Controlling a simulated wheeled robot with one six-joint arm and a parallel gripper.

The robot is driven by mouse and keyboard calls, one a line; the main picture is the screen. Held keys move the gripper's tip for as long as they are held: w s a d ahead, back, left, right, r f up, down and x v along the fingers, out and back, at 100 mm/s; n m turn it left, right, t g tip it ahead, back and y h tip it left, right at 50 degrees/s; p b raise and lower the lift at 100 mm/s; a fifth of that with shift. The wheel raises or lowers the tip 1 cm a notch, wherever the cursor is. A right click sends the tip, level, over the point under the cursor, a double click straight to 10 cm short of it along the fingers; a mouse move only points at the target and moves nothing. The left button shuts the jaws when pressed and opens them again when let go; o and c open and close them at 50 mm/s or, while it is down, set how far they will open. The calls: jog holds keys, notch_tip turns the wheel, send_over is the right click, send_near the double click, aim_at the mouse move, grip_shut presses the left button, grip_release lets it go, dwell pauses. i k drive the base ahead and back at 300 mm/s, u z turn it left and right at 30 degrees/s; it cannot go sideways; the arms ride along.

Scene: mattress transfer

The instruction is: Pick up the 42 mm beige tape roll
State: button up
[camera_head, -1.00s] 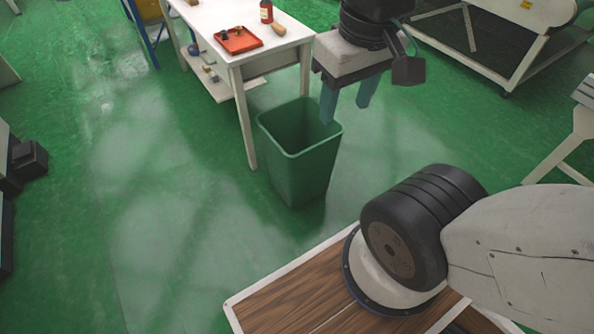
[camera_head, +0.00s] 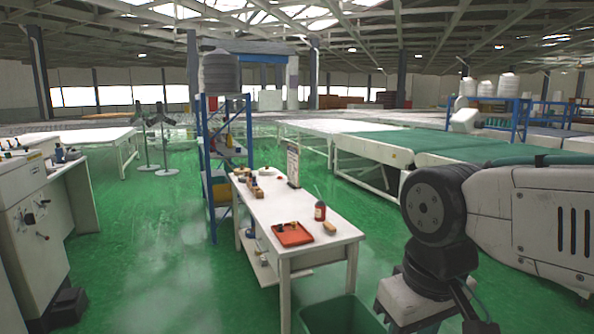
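I cannot make out a beige tape roll for certain in this view. A white workbench (camera_head: 275,212) stands ahead with small items on it, too small to identify surely. A red tray (camera_head: 291,235) with small dark items lies near its front edge. A dark red bottle (camera_head: 320,211) stands right of the tray, with a tan piece (camera_head: 334,241) at the bench's right edge. The body of my gripper (camera_head: 411,300) shows at the bottom, right of the bench. Its fingers are cut off below the frame.
A green bin (camera_head: 342,316) stands at the bench's front right, partly cut off. A blue shelf rack (camera_head: 207,165) stands behind the bench. A grey machine (camera_head: 32,225) is at left. Green floor (camera_head: 150,230) is open between machine and bench.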

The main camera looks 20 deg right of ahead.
aim_at(238, 172)
jog(key=z, duration=0.2)
jog(key=k, duration=0.25)
jog(key=u, duration=1.25)
jog(key=i, duration=3.45)
jog(key=z, duration=1.6)
jog(key=i, duration=0.95)
jog(key=z, duration=0.7)
jog(key=i, duration=0.3)
jog(key=u, duration=1)
jog(key=i, duration=0.65)
jog(key=u, duration=0.7)
jog(key=i, duration=0.7)
jog(key=z, duration=0.05)
